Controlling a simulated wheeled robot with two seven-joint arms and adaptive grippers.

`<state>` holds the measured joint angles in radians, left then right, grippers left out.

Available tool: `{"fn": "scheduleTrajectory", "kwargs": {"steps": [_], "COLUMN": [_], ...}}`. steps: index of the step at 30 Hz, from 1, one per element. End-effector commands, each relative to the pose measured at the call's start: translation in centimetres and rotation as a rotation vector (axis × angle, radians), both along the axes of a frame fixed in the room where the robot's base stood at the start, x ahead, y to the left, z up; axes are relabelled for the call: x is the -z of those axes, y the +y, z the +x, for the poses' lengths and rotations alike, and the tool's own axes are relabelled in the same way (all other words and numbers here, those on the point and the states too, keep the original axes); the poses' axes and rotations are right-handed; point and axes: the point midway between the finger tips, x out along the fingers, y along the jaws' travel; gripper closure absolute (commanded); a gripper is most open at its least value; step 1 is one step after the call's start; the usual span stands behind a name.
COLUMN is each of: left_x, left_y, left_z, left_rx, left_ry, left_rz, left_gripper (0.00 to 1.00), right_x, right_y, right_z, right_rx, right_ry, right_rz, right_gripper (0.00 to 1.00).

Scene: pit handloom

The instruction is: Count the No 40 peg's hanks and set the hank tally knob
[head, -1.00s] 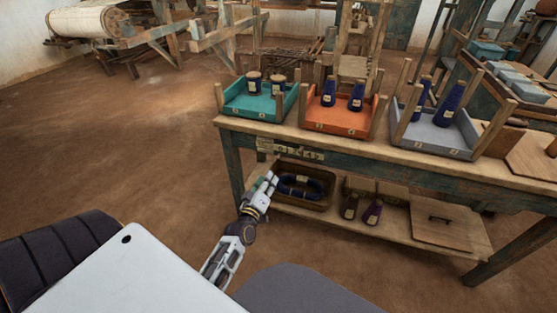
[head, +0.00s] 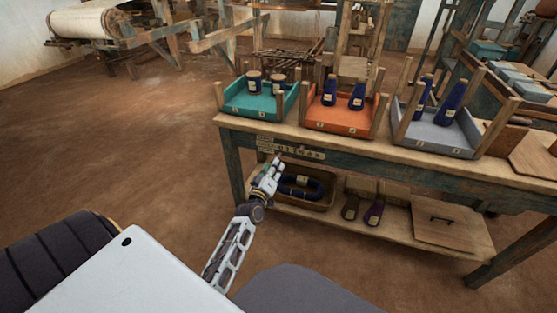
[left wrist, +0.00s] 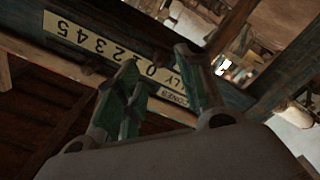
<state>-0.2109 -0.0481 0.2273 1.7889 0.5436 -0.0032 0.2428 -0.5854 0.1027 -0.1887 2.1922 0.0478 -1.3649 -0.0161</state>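A pale tally strip (head: 290,150) is fixed to the front edge of the table. In the left wrist view the strip (left wrist: 95,45) appears upside down, with digits 0 to 5 and part of the word "TALLY". My left gripper (head: 273,166) is just in front of the strip's left part. Its green fingers (left wrist: 162,88) stand apart with the strip's lettering between them; nothing is seen held. I cannot make out the knob; the fingers may hide it. A dark blue hank (head: 302,186) lies in a tray on the lower shelf. I cannot make out a No 40 peg label. My right gripper is not in view.
On the table (head: 400,158) stand a teal tray (head: 262,113), an orange tray (head: 340,127) and a grey tray (head: 437,150), each with blue cones or spools and corner posts. Two dark cones and a wooden lid (head: 440,222) sit on the lower shelf. The floor at left is clear.

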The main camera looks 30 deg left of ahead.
Motion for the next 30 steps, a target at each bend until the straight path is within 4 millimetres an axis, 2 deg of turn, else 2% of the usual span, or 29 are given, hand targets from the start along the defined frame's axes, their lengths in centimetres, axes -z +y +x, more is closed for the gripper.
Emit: {"fn": "scheduleTrajectory", "kwargs": {"steps": [21, 30], "left_x": [0.0, -0.1], "left_y": [1.3, 1.5], "left_z": [5.3, 6.2], "left_rx": [-0.001, 0.000], "left_ry": [-0.002, -0.001], "left_rz": [0.000, 0.000], "left_gripper": [0.62, 0.62], "right_x": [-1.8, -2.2], "right_y": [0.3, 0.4], "right_z": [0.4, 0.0], "right_rx": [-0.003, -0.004], "right_ry": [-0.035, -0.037], "right_rz": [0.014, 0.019], "right_gripper": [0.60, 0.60]}}
